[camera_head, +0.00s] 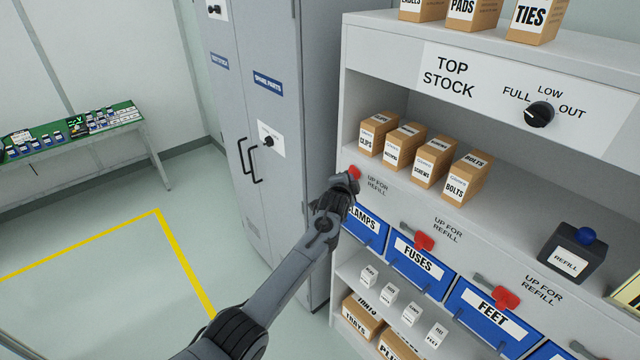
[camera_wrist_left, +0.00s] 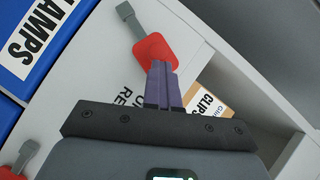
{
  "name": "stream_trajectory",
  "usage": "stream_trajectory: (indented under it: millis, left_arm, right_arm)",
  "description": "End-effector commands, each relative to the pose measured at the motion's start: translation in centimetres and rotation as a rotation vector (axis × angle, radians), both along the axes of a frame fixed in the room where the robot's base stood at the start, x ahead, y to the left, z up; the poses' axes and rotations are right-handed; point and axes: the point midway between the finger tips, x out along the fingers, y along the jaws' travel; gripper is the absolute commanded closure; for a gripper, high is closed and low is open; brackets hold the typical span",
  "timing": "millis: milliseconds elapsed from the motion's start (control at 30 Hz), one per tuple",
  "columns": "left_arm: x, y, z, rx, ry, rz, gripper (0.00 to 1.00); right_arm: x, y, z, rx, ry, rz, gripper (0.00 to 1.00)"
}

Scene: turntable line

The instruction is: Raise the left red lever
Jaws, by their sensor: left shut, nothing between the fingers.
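The left red lever (camera_head: 355,172) is on the shelf front above the blue CLAMPS bin (camera_head: 363,226). In the head view my left gripper (camera_head: 346,182) largely covers it, and only a bit of red shows. In the left wrist view the lever's red paddle (camera_wrist_left: 153,48) and grey stem are clear. My left gripper's fingers (camera_wrist_left: 160,72) are shut and empty, with their tips right at the paddle's edge. I cannot tell whether they touch it. My right gripper is not in view.
Other red levers sit above the FUSES bin (camera_head: 418,265) and the FEET bin (camera_head: 490,318). Small cartons, including a CLIPS box (camera_head: 378,133), stand on the shelf just above. A grey cabinet (camera_head: 258,190) stands left of the shelf. A black REFILL button box (camera_head: 573,254) is at right.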

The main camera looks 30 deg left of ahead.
Motion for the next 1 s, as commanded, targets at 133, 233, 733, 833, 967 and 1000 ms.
stream_trajectory:
  millis: [133, 233, 733, 833, 967, 1000]
  left_arm:
    - [0.4, -0.4, -0.3, -0.062, 0.027, -0.010, 1.00]
    - [0.4, -0.3, -0.2, -0.059, 0.024, -0.010, 1.00]
    - [0.5, -0.3, 1.6, -0.055, 0.019, -0.010, 1.00]
    - [0.4, -0.3, 1.7, -0.055, 0.019, -0.010, 1.00]
    - [0.5, -0.3, 1.7, -0.055, 0.018, -0.010, 1.00]
    - [0.5, -0.3, 1.7, -0.055, 0.018, -0.010, 1.00]
  right_arm:
    - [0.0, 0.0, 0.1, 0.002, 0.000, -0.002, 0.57]
    - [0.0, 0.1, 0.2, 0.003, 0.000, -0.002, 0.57]
    - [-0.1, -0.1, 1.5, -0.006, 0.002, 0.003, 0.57]
    - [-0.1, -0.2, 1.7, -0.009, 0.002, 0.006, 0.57]
    - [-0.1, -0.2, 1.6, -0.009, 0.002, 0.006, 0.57]
    - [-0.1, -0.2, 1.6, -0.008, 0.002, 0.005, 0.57]
